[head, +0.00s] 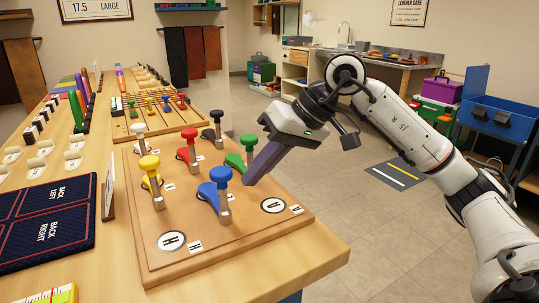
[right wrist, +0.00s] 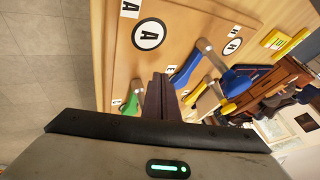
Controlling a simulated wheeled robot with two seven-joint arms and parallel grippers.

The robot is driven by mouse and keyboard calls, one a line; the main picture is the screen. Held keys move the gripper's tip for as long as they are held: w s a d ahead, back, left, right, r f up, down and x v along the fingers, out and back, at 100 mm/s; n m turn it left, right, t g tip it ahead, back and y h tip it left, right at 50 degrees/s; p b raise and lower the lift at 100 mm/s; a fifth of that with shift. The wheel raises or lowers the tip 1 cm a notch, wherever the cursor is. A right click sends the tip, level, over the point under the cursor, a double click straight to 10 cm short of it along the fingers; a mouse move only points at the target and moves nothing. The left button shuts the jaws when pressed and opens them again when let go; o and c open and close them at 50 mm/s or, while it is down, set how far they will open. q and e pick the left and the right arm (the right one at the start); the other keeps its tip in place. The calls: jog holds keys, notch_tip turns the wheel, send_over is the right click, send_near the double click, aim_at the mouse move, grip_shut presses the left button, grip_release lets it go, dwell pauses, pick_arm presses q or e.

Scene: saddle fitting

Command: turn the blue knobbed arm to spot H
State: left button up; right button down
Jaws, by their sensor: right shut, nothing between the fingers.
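The blue knobbed arm (head: 207,193) is on the wooden board, its round blue knob (head: 220,175) on top of a grey post. Spot H (head: 171,241) is a white disc at the board's near left corner. A second disc (head: 273,205), which reads A in the right wrist view (right wrist: 148,34), lies at the near right. My right gripper (head: 249,181) is shut and empty, pointing down just right of the blue arm. In the right wrist view its fingertips (right wrist: 160,77) are close beside the blue arm (right wrist: 187,68); I cannot tell whether they touch. My left gripper is not in view.
A dark blue mat (head: 45,232) lies left of the board. Open floor is to the right.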

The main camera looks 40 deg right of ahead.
aim_at(214, 183)
jog(key=a, duration=0.1)
jog(key=w+a, duration=0.1)
jog(key=a+f, duration=0.1)
jog(key=shift+w+a+p, duration=0.2)
jog(key=shift+a+p, duration=0.05)
jog(key=shift+p, duration=0.15)
jog(key=shift+w+a+f, duration=0.1)
jog(key=shift+w+a, duration=0.05)
jog(key=shift+a, duration=0.35)
